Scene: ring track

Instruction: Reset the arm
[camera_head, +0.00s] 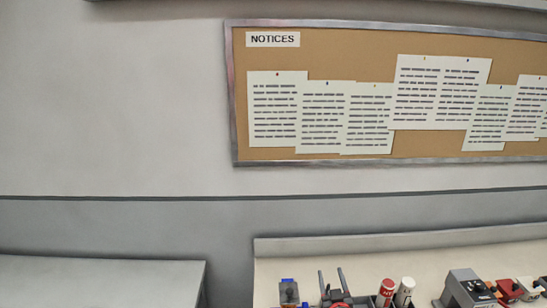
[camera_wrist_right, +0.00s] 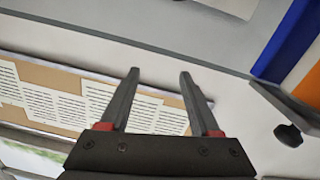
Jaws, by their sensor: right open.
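My right gripper (camera_head: 331,273) shows at the bottom of the head view, its two dark fingers pointing up in front of the bench. In the right wrist view the right gripper (camera_wrist_right: 159,73) is open, with a clear gap between its fingers and nothing held. Behind the fingers in that view are the wall and part of the notice board (camera_wrist_right: 62,104). My left gripper is not in view.
A pale bench (camera_head: 320,248) runs along the wall, bearing a red bottle (camera_head: 386,291), a white bottle (camera_head: 405,291), a grey device (camera_head: 464,288) and red items (camera_head: 509,289). A bare grey surface (camera_head: 100,280) is at left. The notice board (camera_head: 340,65) hangs above.

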